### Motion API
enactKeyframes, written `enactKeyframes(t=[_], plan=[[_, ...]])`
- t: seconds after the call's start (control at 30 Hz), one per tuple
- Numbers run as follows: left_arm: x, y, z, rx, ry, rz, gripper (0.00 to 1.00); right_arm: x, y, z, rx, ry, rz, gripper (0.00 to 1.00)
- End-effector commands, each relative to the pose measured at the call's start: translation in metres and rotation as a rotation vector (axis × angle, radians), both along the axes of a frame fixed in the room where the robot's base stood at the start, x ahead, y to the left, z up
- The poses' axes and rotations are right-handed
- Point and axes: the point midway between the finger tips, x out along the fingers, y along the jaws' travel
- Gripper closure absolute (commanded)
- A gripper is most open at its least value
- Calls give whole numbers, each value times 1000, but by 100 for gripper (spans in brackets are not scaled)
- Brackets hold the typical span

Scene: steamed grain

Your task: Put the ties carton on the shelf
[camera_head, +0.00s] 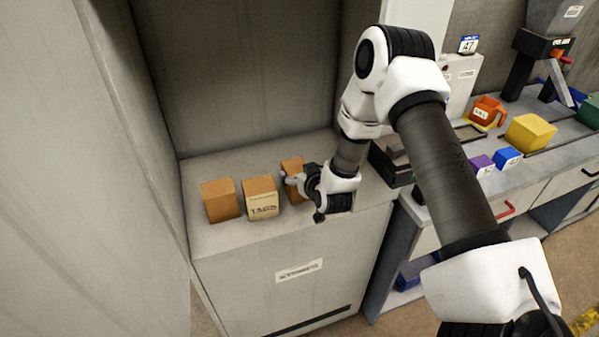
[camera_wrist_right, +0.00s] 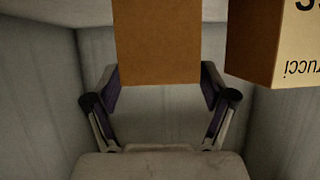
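Three orange-brown cartons are in the head view at the grey shelf (camera_head: 225,238). The left carton (camera_head: 220,200) and the middle carton (camera_head: 261,198) stand upright side by side. The middle one has a pale label starting with T, hard to read. My right gripper (camera_head: 291,182) is at the right-hand carton (camera_head: 291,167), partly hiding it. In the right wrist view that carton (camera_wrist_right: 158,42) sits between the two fingertips, which meet its sides. Its label is not visible, so I cannot tell whether it is the ties carton. My left gripper is out of view.
In the wrist view a labelled carton (camera_wrist_right: 262,45) stands close on the right. Tall panels enclose the shelf at the left and back. Bare shelf lies in front of the cartons.

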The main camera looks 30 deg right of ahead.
Motion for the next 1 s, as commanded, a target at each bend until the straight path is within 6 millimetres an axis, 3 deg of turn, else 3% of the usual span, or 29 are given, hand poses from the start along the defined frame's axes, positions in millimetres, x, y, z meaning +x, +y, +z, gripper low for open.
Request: enactKeyframes(t=[0.43,0.8,1.0], plan=[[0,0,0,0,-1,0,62,-7,1,5,1,1,0,7],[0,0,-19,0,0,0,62,-85,17,43,4,-1,-2,7],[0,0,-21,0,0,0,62,-107,24,49,4,16,5,7]])
